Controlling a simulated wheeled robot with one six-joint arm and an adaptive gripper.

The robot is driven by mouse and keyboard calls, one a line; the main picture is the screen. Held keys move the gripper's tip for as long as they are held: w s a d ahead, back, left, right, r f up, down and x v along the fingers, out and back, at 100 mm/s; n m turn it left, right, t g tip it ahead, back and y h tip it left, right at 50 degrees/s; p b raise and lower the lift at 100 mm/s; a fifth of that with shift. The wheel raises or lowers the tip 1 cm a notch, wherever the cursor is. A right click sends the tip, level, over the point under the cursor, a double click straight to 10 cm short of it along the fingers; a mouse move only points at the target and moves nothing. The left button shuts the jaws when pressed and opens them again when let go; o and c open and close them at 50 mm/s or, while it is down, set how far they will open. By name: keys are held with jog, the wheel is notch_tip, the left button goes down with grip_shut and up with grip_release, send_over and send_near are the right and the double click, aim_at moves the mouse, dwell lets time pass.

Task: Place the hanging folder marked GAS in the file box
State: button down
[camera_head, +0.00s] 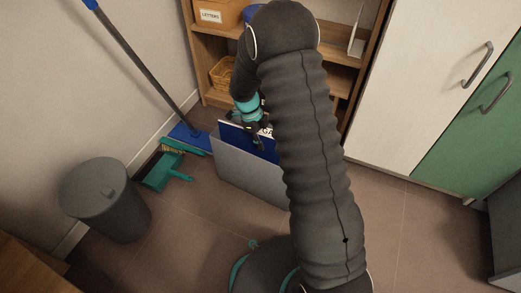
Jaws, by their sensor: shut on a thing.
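My gripper (257,138) is shut on the top edge of a blue hanging folder (234,137) with a white label. Only part of the label's dark lettering shows, seemingly a "G" and part of another letter; my arm hides the rest. The folder stands roughly upright at the grey file box (243,180), which is on the floor. The box's near wall hides the folder's lower part, so I cannot tell how deep it sits or whether it touches the bottom. My arm covers the box's right side.
A grey bin (104,200) stands at the left. A wooden shelf (217,96) is behind; white (420,80) and green (470,140) cabinet doors stand right. Floor at the right is clear.

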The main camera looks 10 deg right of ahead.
aim_at(260, 153)
jog(key=shift+f, duration=2.05)
jog(key=shift+b, duration=0.3)
jog(key=c, duration=1.1)
grip_release()
jog(key=shift+f, duration=0.1)
